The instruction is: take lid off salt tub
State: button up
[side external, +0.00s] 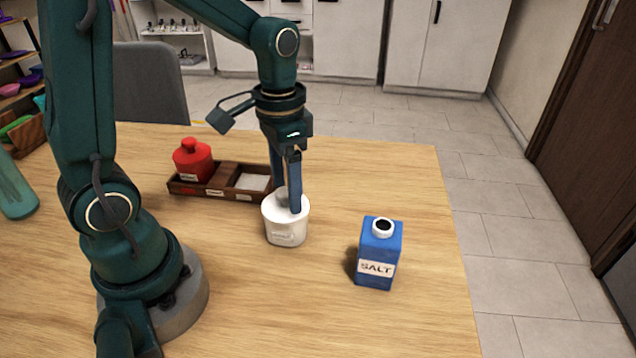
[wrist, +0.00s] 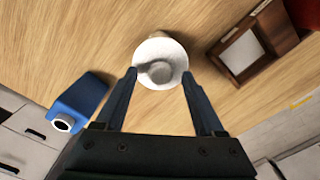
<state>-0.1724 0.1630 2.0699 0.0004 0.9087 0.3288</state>
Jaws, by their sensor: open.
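The white salt tub (side external: 286,232) stands upright on the wooden table, with a small label on its front. Its round white lid (wrist: 172,46) appears to be in place, with a knob (wrist: 160,72) at its middle in the wrist view. My gripper (side external: 294,208) points down over the tub. It is open, and in the wrist view its fingertips (wrist: 159,75) are on either side of the lid, near its edge. I cannot tell whether they touch it. In the side view the fingers hide part of the lid and the knob.
Behind the tub is a dark wooden tray (side external: 222,178) holding a red lidded jar (side external: 192,160) and a white square piece (side external: 252,182). The table's front middle is clear; its right edge lies beyond the carton.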

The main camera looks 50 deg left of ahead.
grip_shut()
jog(key=shift+r, duration=0.1)
